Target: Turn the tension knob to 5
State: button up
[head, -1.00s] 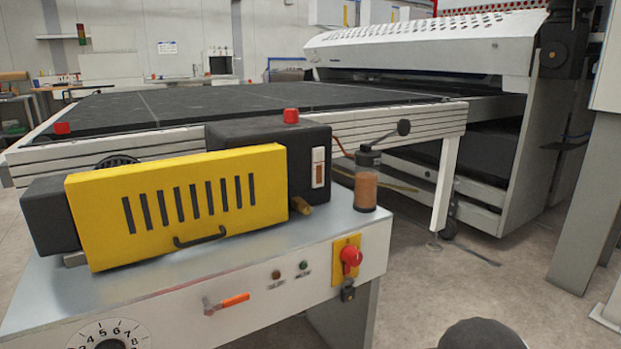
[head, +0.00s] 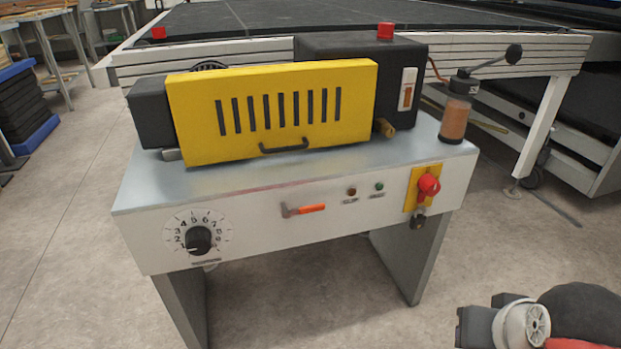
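The tension knob (head: 199,240) is a black round knob on the left of the machine's white front panel. A pale dial with black numbers surrounds it, with the 5 near the top. The knob's pointer is too small to read with certainty. My arm's end, with dark blocks that may be my gripper (head: 485,318), shows at the lower right edge. It is well to the right of the knob and apart from the machine. Its fingers cannot be made out clearly.
An orange-handled lever (head: 303,209), small indicator lights and a red switch on a yellow plate (head: 428,187) sit right of the dial. A yellow slotted cover (head: 270,115) stands on top. The floor (head: 320,310) before the machine is clear.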

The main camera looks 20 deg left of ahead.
aim_at(198, 242)
jog(key=u, duration=1.8)
jog(key=k+l+u, duration=0.2)
jog(key=l+u, duration=0.3)
jog(key=k+l+u, duration=0.3)
jog(key=u, duration=0.2)
